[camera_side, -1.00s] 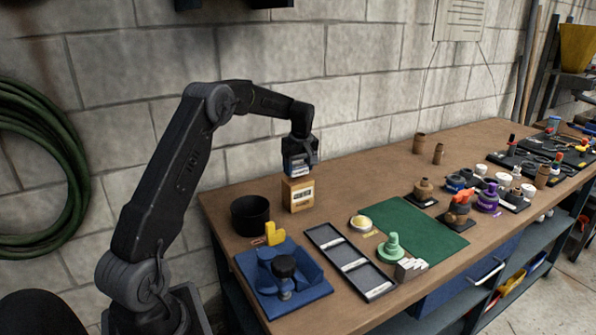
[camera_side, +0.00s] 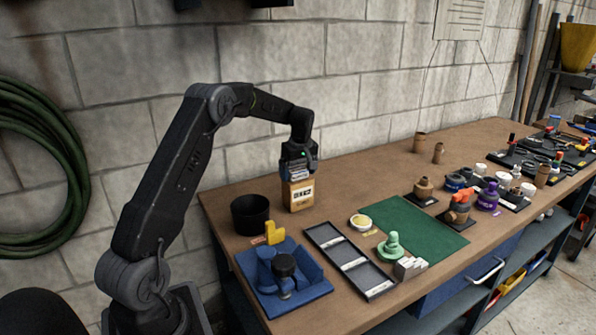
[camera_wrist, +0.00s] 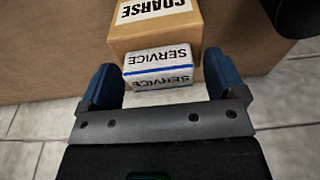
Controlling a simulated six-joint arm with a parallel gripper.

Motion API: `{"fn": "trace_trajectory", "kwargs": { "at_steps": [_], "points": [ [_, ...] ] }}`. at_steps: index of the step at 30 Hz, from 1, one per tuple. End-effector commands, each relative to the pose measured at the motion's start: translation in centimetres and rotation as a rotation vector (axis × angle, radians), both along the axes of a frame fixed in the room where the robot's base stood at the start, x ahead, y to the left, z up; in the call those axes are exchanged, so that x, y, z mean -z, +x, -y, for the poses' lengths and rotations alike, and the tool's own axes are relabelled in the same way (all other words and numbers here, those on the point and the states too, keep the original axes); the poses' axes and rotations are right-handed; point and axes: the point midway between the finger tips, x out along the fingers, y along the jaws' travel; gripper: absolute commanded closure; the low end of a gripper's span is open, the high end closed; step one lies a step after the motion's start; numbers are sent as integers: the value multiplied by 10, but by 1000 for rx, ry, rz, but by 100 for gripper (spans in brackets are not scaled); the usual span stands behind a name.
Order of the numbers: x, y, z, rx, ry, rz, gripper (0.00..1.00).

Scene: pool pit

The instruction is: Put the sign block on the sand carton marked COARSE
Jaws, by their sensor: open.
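The sign block (camera_wrist: 160,67) is white with a blue stripe and the word SERVICE. It appears to rest on top of the sand carton (camera_wrist: 160,42), a tan box whose white label reads COARSE in the wrist view. In the side view the carton (camera_side: 300,203) stands on the bench near the wall, with the block (camera_side: 301,174) mostly hidden under my gripper (camera_side: 299,167). In the wrist view my gripper's (camera_wrist: 160,64) blue fingers are open on either side of the block, with small gaps.
A black cylindrical pot (camera_side: 250,215) stands left of the carton. A blue tray (camera_side: 284,281), a yellow block (camera_side: 274,233) and a dark divided tray (camera_side: 350,262) lie in front. A green mat (camera_side: 420,230) lies right. Bench space behind the carton is clear.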

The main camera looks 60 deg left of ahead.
Motion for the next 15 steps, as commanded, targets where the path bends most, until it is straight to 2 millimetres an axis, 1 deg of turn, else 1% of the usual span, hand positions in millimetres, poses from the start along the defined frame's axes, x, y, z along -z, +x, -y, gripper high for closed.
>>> {"fn": "trace_trajectory", "kwargs": {
  "at_steps": [5, 8, 15],
  "points": [
    [-16, 1, 1, 1, 3, 4, 11],
    [-34, 1, 4, 1, 3, 5, 11],
    [-85, 1, 12, 1, 2, 5, 11]
  ]
}}
